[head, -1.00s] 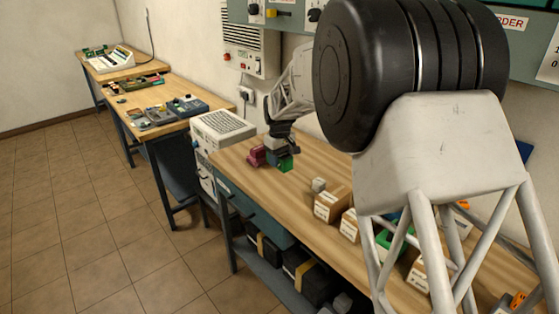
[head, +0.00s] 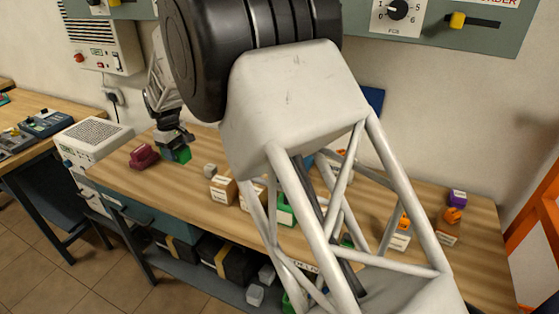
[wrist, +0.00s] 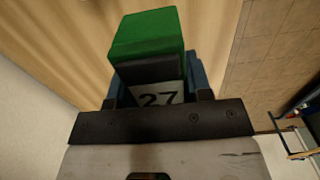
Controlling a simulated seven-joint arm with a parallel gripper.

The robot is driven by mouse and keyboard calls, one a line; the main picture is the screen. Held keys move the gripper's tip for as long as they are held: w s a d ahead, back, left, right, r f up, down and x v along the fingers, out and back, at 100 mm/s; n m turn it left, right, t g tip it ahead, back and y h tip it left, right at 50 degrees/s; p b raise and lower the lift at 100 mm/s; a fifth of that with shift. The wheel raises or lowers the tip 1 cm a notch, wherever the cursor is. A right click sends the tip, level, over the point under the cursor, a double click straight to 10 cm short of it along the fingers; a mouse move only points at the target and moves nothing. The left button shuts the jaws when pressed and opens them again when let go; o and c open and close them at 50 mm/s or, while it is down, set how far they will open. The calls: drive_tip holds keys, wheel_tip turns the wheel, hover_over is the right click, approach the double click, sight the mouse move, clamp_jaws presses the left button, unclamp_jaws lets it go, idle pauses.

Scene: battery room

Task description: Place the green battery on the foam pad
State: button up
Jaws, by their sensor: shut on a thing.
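The green battery (head: 183,155) is in my gripper (head: 174,142) over the left part of the wooden bench. The wrist view shows its green end (wrist: 147,35) standing out beyond the jaws, above a dark band and a pale label reading 27. My gripper (wrist: 158,92) is shut on it. Whether the battery touches the bench cannot be told. I cannot pick out the foam pad; my arm hides part of the bench.
A maroon object (head: 143,156) lies just left of my gripper. A small grey block (head: 210,170) and cardboard-coloured boxes (head: 222,188) stand to its right. A purple-topped item (head: 457,198) is at the far right. A white vented unit (head: 92,141) stands at the bench's left end.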

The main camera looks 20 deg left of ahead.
drive_tip(key=w+d+r, duration=0.1)
drive_tip(key=w+d, duration=0.9)
drive_tip(key=d, duration=0.4)
drive_tip(key=w+d+r, duration=0.1)
drive_tip(key=w+d, duration=1)
drive_tip(key=d, duration=0.4)
drive_tip(key=shift+d, duration=0.15)
drive_tip(key=shift+r, duration=0.1)
drive_tip(key=shift+f, duration=2)
drive_tip(key=shift+f, duration=2)
drive_tip(key=shift+f, duration=0.15)
